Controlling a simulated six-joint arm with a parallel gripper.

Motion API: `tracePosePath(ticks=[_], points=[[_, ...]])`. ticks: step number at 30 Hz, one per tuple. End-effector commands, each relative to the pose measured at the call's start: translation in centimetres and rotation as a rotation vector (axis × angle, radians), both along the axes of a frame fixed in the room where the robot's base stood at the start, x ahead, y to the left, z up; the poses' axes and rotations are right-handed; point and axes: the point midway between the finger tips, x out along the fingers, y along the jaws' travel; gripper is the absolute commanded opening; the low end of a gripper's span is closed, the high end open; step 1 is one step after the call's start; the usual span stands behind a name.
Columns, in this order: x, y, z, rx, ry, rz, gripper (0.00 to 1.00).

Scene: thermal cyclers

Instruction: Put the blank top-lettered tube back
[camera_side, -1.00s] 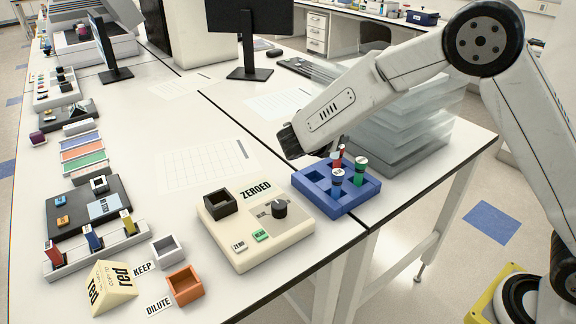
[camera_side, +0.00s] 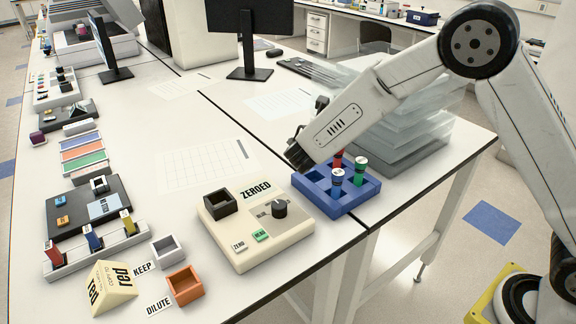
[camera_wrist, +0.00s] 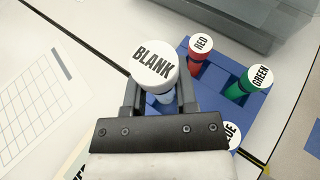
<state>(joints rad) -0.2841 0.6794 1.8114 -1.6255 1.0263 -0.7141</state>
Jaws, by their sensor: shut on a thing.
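My gripper (camera_wrist: 158,98) is shut on the blank tube (camera_wrist: 153,66), whose white top reads BLANK in the wrist view. The tube is over the blue rack's (camera_wrist: 215,92) left part in that view; I cannot tell whether its lower end is in a hole. In the side view the blue rack (camera_side: 338,209) stands on the table, with my wrist above its back left; my fingertips and the blank tube are hidden there. The rack holds a red tube (camera_wrist: 199,49), a green tube (camera_wrist: 250,82) and a blue tube (camera_side: 337,178), the last partly hidden by my gripper in the wrist view.
The cream ZEROED device (camera_side: 240,254) with a knob and a dark square holder (camera_side: 221,202) is left of the rack. Stacked clear trays (camera_side: 400,148) stand close behind it on the right. The table edge is just in front. A printed sheet (camera_side: 205,165) lies flat left.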

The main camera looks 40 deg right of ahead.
Motion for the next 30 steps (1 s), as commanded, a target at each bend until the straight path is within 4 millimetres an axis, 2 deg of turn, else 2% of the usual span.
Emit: tracePosePath(ticks=[3, 7, 18, 30], points=[[0.0, 0.0, -1.8, -0.001, 0.003, 0.0, 0.0], [0.0, 0.0, -3.3, -0.001, 0.001, 0.001, 0.0], [0.0, 0.0, -4.3, 0.0, 0.0, -0.001, 0.0], [0.0, 0.0, -7.6, -0.001, -0.001, 0.0, 0.0]])
